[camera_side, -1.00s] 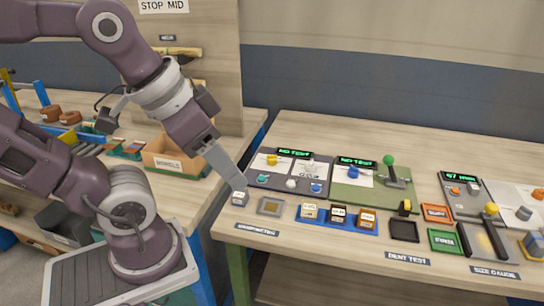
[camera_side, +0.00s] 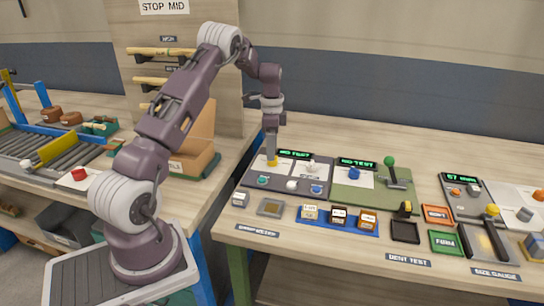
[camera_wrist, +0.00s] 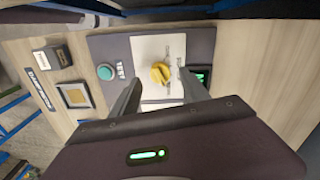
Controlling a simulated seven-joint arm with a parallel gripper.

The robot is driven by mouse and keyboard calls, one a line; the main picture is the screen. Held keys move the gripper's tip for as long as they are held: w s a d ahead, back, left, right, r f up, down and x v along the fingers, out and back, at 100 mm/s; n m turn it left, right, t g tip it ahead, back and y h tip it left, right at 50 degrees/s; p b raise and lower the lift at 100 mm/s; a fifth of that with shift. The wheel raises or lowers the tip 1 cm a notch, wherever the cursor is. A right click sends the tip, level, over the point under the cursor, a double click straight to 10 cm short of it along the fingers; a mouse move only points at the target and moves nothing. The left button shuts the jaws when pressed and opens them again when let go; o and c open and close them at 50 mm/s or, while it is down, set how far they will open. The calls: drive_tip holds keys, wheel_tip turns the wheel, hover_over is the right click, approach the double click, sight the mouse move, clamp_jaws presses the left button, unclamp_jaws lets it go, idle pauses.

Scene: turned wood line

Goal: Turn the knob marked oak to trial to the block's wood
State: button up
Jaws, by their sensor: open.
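A yellow knob (camera_wrist: 161,73) sits on a white dial card with small marks that I cannot read. In the side view the yellow knob (camera_side: 272,162) is at the back left of the grey test panel (camera_side: 262,184). My gripper (camera_side: 271,157) points down over it. In the wrist view my gripper (camera_wrist: 160,78) is open, with one finger on each side of the knob; I cannot tell whether they touch it. Three labelled blocks (camera_side: 338,213) stand on a blue tray; their labels are too small to read. Which block the task means is unclear.
A small grey labelled box (camera_side: 240,198) and a square framed pad (camera_side: 270,207) lie at the front left. The panel also has a teal button (camera_wrist: 105,72), a white knob (camera_side: 292,184) and a blue knob (camera_side: 316,188).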

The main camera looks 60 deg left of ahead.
wheel_tip(320, 180, down, 4)
drive_tip(key=shift+r, duration=0.25)
drive_tip(key=shift+c, duration=0.4)
clamp_jaws()
